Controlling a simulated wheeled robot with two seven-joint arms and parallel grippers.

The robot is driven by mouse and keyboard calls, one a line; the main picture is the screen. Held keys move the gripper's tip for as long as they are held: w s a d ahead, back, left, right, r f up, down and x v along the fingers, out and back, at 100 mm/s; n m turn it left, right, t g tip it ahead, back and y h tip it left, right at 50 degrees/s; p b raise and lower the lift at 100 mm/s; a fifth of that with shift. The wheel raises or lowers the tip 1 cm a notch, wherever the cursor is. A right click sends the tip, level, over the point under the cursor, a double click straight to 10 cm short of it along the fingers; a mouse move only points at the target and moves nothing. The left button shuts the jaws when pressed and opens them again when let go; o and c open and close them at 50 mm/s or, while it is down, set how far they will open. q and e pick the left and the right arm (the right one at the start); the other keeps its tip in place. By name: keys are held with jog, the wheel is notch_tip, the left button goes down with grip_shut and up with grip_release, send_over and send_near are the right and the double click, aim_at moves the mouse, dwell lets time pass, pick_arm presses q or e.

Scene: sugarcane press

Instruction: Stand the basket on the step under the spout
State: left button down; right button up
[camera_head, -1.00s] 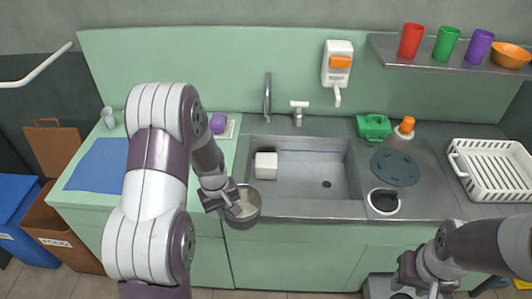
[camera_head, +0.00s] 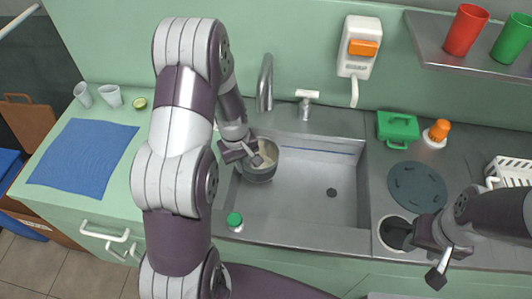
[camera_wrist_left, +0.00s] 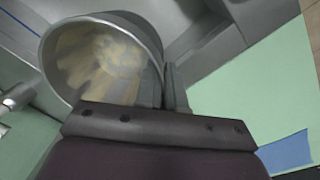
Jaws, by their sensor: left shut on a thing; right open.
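My left gripper (camera_head: 250,150) is shut on the rim of a round grey metal vessel (camera_head: 262,172), held over the left end of the sink. In the left wrist view the vessel (camera_wrist_left: 150,35) is tilted and shows a yellowish, patchy inside. I cannot tell whether it is the basket; a white slatted basket (camera_head: 515,171) stands at the right edge, partly cut off. A white wall unit with an orange front (camera_head: 363,48) has a short spout (camera_head: 354,93). I cannot make out a step. My right gripper (camera_head: 424,257) is open and empty near a round hole (camera_head: 392,234).
The sink (camera_head: 310,190) has a tall tap (camera_head: 265,82) and a white-handled one (camera_head: 305,104) behind it. A green-capped item (camera_head: 234,219) stands at its front left. A green box (camera_head: 397,129) and orange-topped bottle (camera_head: 437,132) stand right. A blue mat (camera_head: 85,157) lies left.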

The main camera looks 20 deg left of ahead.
aim_at(257, 170)
pick_arm(q)
jog(key=shift+m, duration=0.7)
jog(key=d, duration=0.1)
jog(key=d+f, duration=0.1)
jog(key=w+d+f, duration=0.1)
jog(key=d, duration=0.1)
jog(key=shift+f, duration=0.1)
jog(key=w+d+f+n, duration=0.2)
jog(key=w+d+f, duration=0.3)
jog(key=w+d, duration=0.6)
jog(key=a+f+p, duration=0.1)
jog(key=a, duration=0.5)
jog(key=s+a+p, duration=0.1)
jog(key=a+p, duration=0.1)
jog(key=a, duration=0.4)
jog(key=a+f+p, duration=0.1)
jog(key=a+p, duration=0.1)
jog(key=a, duration=0.4)
jog(key=shift+s+a+f, duration=0.2)
jog(key=shift+a+f, duration=0.15)
jog(key=shift+a, duration=0.05)
jog(key=shift+w+f, duration=0.1)
jog(key=shift+f, duration=0.3)
jog(key=c, duration=1.5)
grip_release()
pick_arm(e)
jog(key=shift+s+r, duration=0.1)
jog(key=shift+r, duration=2.35)
jog(key=shift+r, duration=0.1)
